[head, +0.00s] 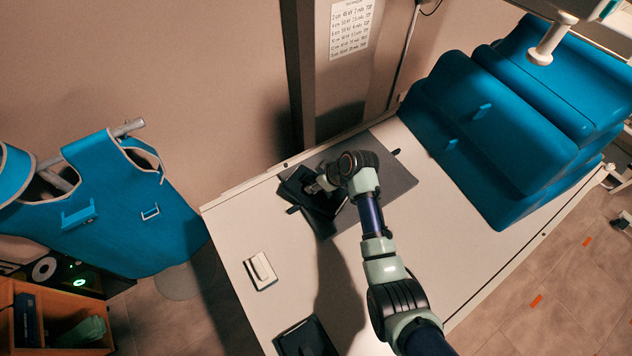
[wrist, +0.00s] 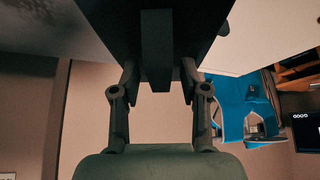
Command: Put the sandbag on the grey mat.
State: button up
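A flat black bag, which I take to be the sandbag (head: 325,203), is at the left part of the grey mat (head: 398,180) in the head view. It overlaps the mat's left edge and appears tilted. I cannot tell whether it rests there or hangs just above. My gripper (head: 322,185) is at the bag, partly hidden by my wrist. In the wrist view the dark bag (wrist: 205,30) fills the top, and its bar-like handle (wrist: 156,50) lies between my two fingers (wrist: 160,82). Whether the fingers press on the handle is unclear.
Another black item (head: 305,338) lies at the table's near edge. A small white box (head: 260,270) sits on the white table (head: 232,228) at left. Blue padded blocks (head: 500,120) stand at right. A blue apron (head: 120,215) hangs at left. The wall and a post border the back edge.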

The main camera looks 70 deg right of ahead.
jog(key=shift+r, duration=0.2)
jog(key=p+v, duration=0.2)
jog(key=v, duration=1)
jog(key=w+a+r+n+t, duration=0.1)
jog(key=w+a+r, duration=0.3)
jog(key=w+a, duration=0.9)
jog(key=s+a+r+t, duration=0.1)
jog(key=a+r, duration=0.4)
jog(key=a, duration=1)
jog(key=s+a+r+n+t+y, duration=0.1)
jog(key=a+r+t, duration=0.3)
jog(key=a, duration=1.1)
notch_tip(320, 180, up, 3)
jog(key=shift+a+f, duration=0.2)
jog(key=shift+a, duration=0.05)
